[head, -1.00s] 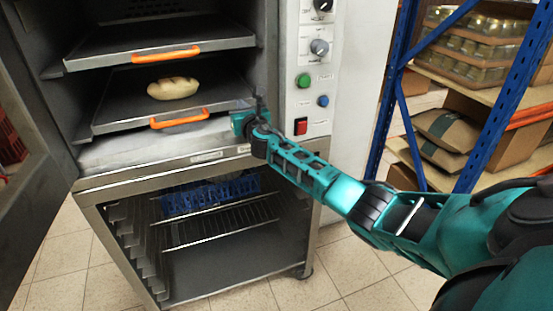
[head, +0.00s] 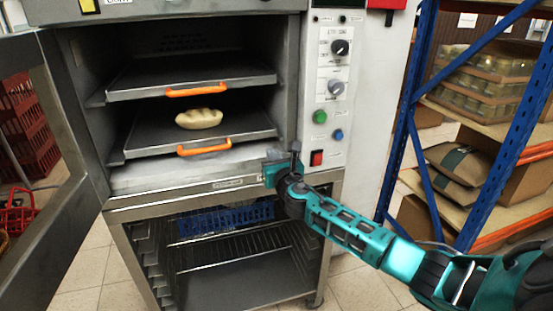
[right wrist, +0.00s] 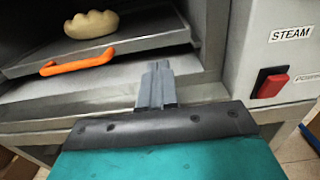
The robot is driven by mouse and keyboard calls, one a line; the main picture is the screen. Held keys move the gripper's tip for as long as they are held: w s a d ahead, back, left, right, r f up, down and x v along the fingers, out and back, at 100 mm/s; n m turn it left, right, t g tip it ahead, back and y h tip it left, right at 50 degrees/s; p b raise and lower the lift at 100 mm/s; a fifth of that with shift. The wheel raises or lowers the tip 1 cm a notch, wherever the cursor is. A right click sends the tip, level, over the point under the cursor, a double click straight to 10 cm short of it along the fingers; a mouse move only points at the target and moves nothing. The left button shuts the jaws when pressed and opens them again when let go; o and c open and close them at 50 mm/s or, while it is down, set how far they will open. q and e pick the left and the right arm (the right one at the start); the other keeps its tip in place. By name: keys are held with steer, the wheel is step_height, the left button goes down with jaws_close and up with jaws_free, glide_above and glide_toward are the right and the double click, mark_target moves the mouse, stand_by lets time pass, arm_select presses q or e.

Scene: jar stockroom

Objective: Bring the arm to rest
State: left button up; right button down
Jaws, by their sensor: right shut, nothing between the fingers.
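My right arm reaches in from the right in the head view. Its gripper (head: 295,152) is at the right front edge of the oven opening, beside the control panel. In the right wrist view the gripper (right wrist: 157,72) shows its fingers together and empty, in front of the oven's lower front ledge. I cannot tell whether it touches the oven. My left gripper is not in view.
The oven (head: 205,183) stands open, its door (head: 50,180) swung to the left. A bread loaf (head: 199,118) lies on the lower tray (head: 150,140); an upper tray (head: 130,80) is above. Orange handles face front. A blue-framed shelf (head: 409,110) stands right.

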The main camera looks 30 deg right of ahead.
steer(key=shift+v, duration=1.6)
